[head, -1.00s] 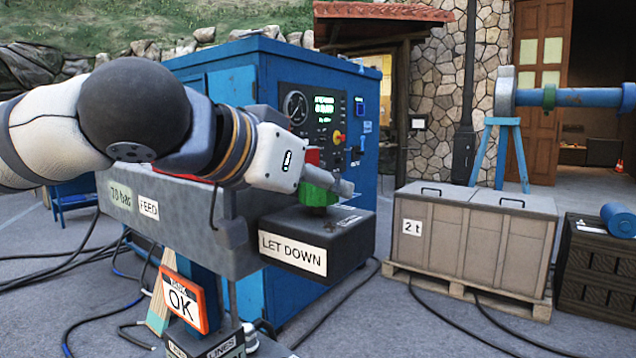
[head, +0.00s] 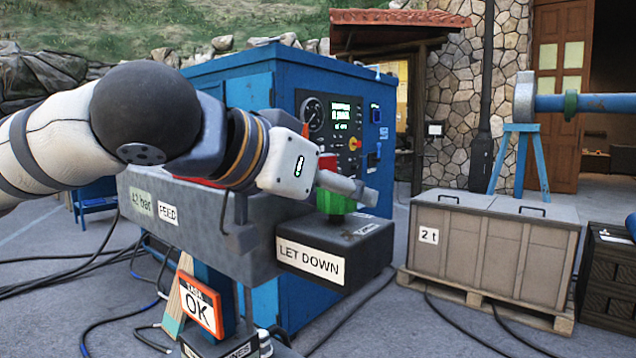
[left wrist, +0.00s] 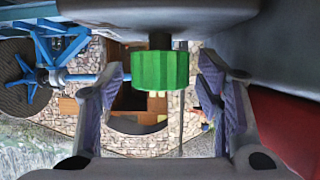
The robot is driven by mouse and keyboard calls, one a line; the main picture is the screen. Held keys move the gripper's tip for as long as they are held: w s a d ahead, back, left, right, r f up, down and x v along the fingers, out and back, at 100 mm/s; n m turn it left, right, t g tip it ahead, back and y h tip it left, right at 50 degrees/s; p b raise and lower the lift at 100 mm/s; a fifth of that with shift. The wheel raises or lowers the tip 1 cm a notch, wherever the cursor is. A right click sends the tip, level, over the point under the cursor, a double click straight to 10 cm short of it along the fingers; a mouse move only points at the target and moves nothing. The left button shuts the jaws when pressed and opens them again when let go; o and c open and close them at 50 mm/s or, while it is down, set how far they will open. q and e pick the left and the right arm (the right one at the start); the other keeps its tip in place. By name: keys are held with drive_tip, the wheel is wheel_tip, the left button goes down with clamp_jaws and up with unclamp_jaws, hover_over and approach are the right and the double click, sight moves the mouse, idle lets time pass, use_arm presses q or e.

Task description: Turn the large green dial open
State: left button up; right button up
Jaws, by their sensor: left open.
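The green dial (head: 336,204) stands on top of the dark grey box labelled LET DOWN (head: 352,258). My left gripper (head: 350,188) is open at the dial in the head view, with a grey finger crossing in front of its green side. In the left wrist view the ribbed green dial (left wrist: 160,69) sits at top centre, on a dark stem, across the gap between the two spread fingers of my left gripper (left wrist: 169,100). Neither finger visibly presses on it there. The dial's far side is hidden. My right gripper is not in view.
The grey beam carries a FEED label (head: 168,213) and a green readout of 42 bar (head: 141,202). A blue cabinet (head: 225,85) with a control panel stands behind. An orange-framed OK sign (head: 201,303) is below. A grey crate (head: 490,240) stands right, and cables lie on the ground.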

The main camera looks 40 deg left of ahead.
use_arm(q)
drive_tip(key=v, duration=1.1)
drive_tip(key=shift+a, duration=0.1)
